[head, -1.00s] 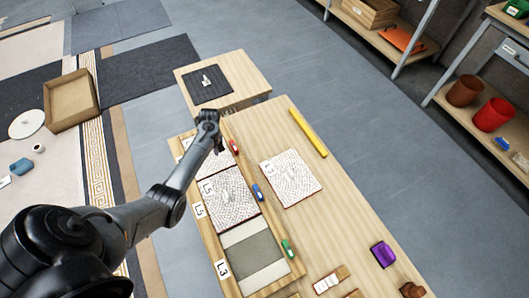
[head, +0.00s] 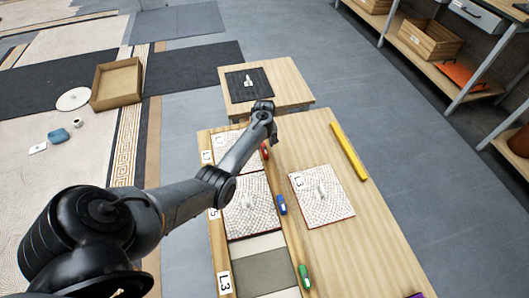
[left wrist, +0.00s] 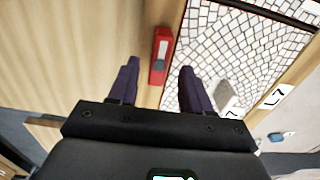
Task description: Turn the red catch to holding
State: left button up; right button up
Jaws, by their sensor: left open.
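The red catch (head: 265,151) sits on the wooden rail beside the far mosaic panel (head: 228,141). In the left wrist view the red catch (left wrist: 161,56) is a small red block with a grey part, lying roughly along the panel's edge. My left gripper (head: 274,137) is over the far end of the rail, at the catch. In the left wrist view its two dark fingers (left wrist: 160,84) are open and apart, with the catch between and just beyond them. Nothing is held. My right gripper is not in view.
A blue catch (head: 281,205) and a green catch (head: 304,277) sit farther along the rail. A loose mosaic panel (head: 322,196) and a yellow bar (head: 349,152) lie on the table to the right. A small table (head: 291,82) stands beyond.

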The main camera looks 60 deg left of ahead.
aim_at(265, 148)
pick_arm(q)
jog(key=shift+f+b, duration=0.85)
jog(key=shift+f, duration=1.35)
jog(key=shift+c, duration=0.3)
grip_shut()
